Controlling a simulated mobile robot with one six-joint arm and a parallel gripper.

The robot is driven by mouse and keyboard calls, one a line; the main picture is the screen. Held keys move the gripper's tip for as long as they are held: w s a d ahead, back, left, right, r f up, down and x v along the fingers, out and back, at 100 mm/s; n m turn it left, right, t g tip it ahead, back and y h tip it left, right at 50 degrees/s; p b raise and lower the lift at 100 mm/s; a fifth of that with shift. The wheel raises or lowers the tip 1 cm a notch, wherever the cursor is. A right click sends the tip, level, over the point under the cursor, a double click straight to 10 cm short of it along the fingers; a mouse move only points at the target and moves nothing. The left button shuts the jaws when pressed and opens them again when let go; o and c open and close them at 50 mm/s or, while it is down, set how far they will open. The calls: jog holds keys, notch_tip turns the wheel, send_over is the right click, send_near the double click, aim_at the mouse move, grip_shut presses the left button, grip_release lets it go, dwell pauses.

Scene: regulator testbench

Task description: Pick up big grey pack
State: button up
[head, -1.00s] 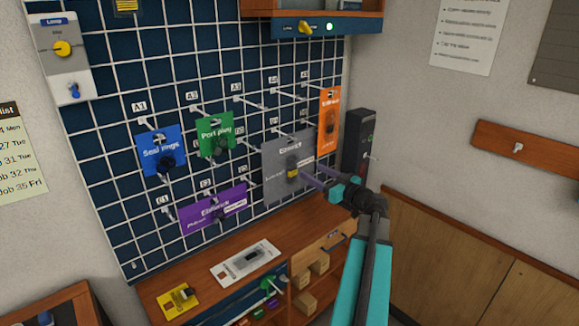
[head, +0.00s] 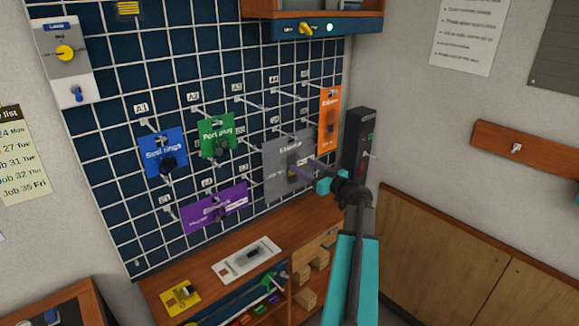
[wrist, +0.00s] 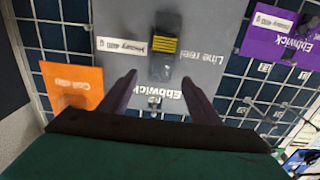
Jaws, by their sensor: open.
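The big grey pack (head: 279,179) hangs on the wire grid wall, right of the middle, with a dark item with yellow stripes on its front. It fills the upper middle of the wrist view (wrist: 204,67), where its print reads upside down. My gripper (head: 303,171) is in front of the pack's right part in the head view. In the wrist view its two dark purple fingers (wrist: 158,88) are apart, at the pack's printed top edge, with nothing clearly held between them. I cannot tell whether the fingers touch the pack.
An orange pack (head: 329,110) hangs close on the right, beside a dark box (head: 357,143). A purple pack (head: 214,210) hangs lower left; green (head: 217,135) and blue (head: 163,153) packs hang further left. A wooden bench (head: 213,262) lies below.

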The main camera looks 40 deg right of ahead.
aim_at(295, 160)
jog(key=shift+w+d+r+p, duration=0.1)
jog(key=shift+w+r+p, duration=0.1)
jog(key=shift+w+p, duration=1.1)
jog(key=shift+w+f, duration=0.15)
jog(key=shift+w, duration=0.75)
grip_shut()
